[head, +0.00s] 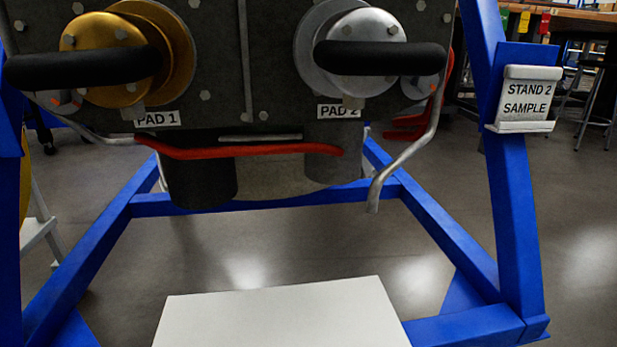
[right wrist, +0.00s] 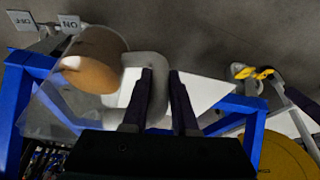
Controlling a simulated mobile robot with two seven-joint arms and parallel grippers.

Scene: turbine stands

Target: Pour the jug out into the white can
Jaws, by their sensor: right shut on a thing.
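My right gripper (right wrist: 161,78) shows in the right wrist view, its two dark fingers close together on a grey, rounded handle-like part (right wrist: 146,62). This part adjoins a jug (right wrist: 98,62) with a pale round wall and a brown, liquid-like face, lying tilted in the picture. A see-through area shows below and left of it. I cannot tell whether anything is flowing out. I cannot make out the white can in either view. My left gripper is not in view, and the head view shows neither gripper.
The blue stand frame (head: 512,200) surrounds a white flat surface (head: 280,318) at the bottom. Above it hang a dark panel with two black-handled pads, a red tube (head: 250,151) and a bent metal pipe (head: 405,150). A "STAND 2 SAMPLE" sign (head: 526,98) is on the right post.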

